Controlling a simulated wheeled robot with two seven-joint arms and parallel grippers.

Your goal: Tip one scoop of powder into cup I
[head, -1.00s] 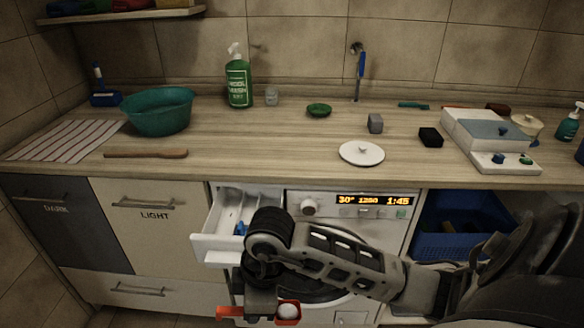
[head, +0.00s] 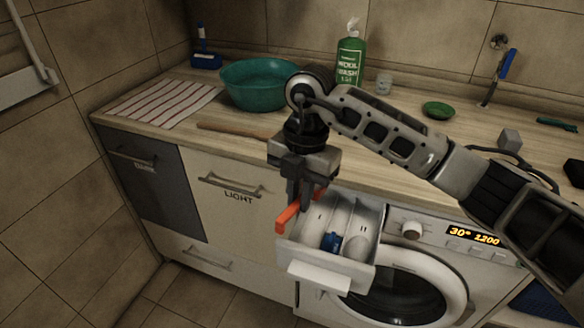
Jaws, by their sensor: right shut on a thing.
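The detergent drawer (head: 333,275) is pulled out of the washing machine, with several compartments inside. A blue insert (head: 331,242) sits in its middle compartment. Small dark marks show inside the drawer, but I cannot read which compartment is cup I. My right gripper (head: 304,204) points down at the drawer's left side, shut on an orange-red scoop (head: 287,219). The scoop is above or beside the drawer's left rim. Its bowl is largely hidden by the gripper, so I cannot tell its tilt or whether powder is in it. My left gripper is not in view.
The washing machine (head: 411,231) stands under the counter, right of the light cabinet (head: 232,178). On the counter are a teal basin (head: 255,85), a wooden stick (head: 233,131), a green wool-wash bottle (head: 350,62) and a green dish (head: 438,110). My right forearm crosses above the counter.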

